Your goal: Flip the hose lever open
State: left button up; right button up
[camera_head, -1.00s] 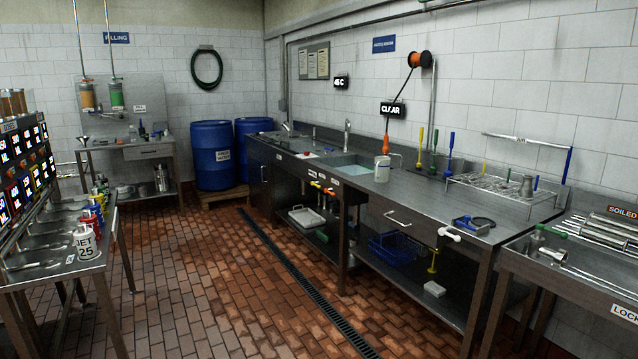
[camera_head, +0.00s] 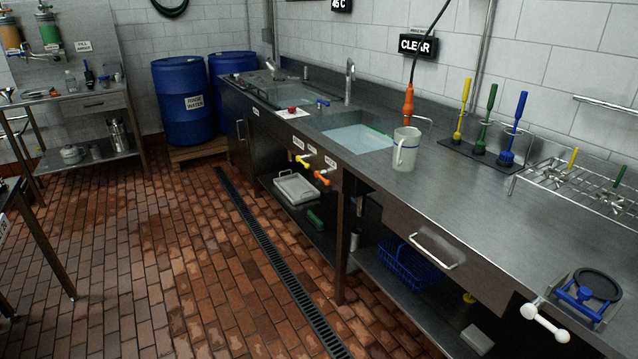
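Neither of my grippers is in view. An orange-handled hose end (camera_head: 408,103) hangs on its dark hose above the steel counter (camera_head: 440,190), behind a pale mug (camera_head: 405,149). A yellow lever (camera_head: 303,158) and an orange lever (camera_head: 322,176) stick out from the counter's front, below the sink (camera_head: 357,138). Small white labels are beside them, too small to read, so I cannot tell which lever is the hose lever. A white T-shaped handle (camera_head: 545,322) sticks out at the counter's near right.
A blue clamp-like fixture (camera_head: 588,294) sits on the near right of the counter. Several brushes stand at the wall, beside a wire rack (camera_head: 590,190). Blue drums (camera_head: 183,102) stand at the back. The brick floor (camera_head: 150,240) left of the drain grate (camera_head: 262,248) is clear.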

aim_at(327, 182)
jog(key=i+j+z, duration=0.2)
jog(key=i, duration=0.35)
jog(key=i+j+z, duration=0.15)
jog(key=i, duration=0.4)
jog(key=i+j+z, duration=0.2)
jog(key=i, duration=0.35)
jog(key=i+j+z, duration=0.2)
jog(key=i+j, duration=0.25)
jog(key=i, duration=0.1)
